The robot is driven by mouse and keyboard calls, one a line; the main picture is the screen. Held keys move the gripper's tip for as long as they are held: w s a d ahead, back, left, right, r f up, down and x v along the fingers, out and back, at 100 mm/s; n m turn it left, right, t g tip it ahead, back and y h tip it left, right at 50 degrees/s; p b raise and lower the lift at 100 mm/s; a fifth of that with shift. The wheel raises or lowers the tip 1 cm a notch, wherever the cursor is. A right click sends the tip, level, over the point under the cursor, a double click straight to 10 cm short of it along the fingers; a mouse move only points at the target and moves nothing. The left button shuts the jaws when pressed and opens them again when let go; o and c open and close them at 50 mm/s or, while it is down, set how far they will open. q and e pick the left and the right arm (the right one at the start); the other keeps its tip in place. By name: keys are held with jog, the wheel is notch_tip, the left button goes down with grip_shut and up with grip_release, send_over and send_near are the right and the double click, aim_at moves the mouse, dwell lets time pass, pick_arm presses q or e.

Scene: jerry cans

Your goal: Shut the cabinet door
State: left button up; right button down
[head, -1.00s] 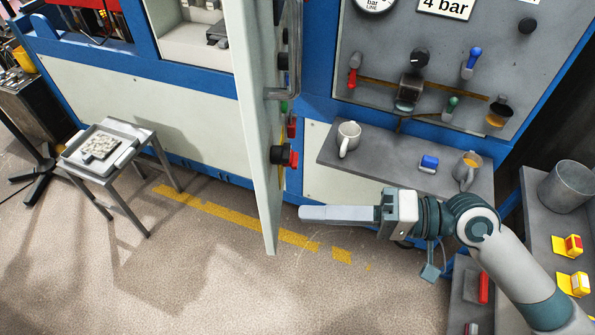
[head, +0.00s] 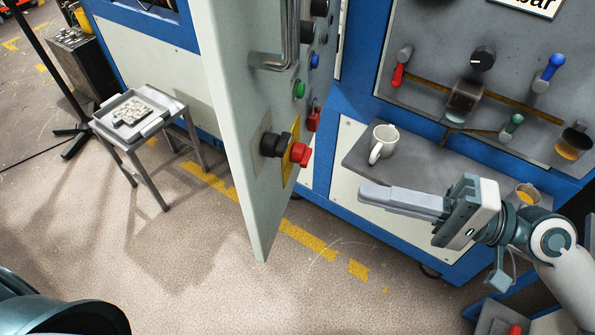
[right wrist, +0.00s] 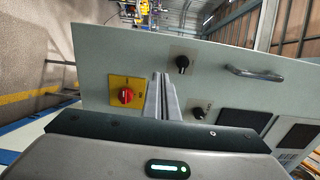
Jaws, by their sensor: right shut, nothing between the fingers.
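The cabinet door (head: 235,150) stands open in the head view, jutting out from the blue-framed cabinet toward me. It carries a metal handle (head: 285,45), a red knob (head: 300,154) and a black knob (head: 273,145). My right gripper (head: 362,192) is shut and empty, to the right of the door, with a visible gap in the picture. In the right wrist view the closed fingers (right wrist: 160,85) point toward the door face (right wrist: 215,65), beside its red knob (right wrist: 125,95). Whether they touch it cannot be told. My left gripper is out of view.
A grey shelf (head: 362,160) with a white mug (head: 383,143) and a cup of orange liquid (head: 527,196) lies behind my right gripper. A small table (head: 180,105) with a tray stands at left. Floor with yellow markings (head: 305,240) is open below the door.

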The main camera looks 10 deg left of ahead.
jog(key=p, duration=0.8)
send_near(266, 169)
jog(key=a, duration=0.5)
jog(key=shift+w, duration=0.25)
jog(key=shift+a+f, duration=0.1)
jog(key=shift+a, duration=0.6)
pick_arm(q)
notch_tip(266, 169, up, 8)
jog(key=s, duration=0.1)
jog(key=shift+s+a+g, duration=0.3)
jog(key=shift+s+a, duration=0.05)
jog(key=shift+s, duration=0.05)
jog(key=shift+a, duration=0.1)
pick_arm(e)
jog(key=shift+a, duration=0.1)
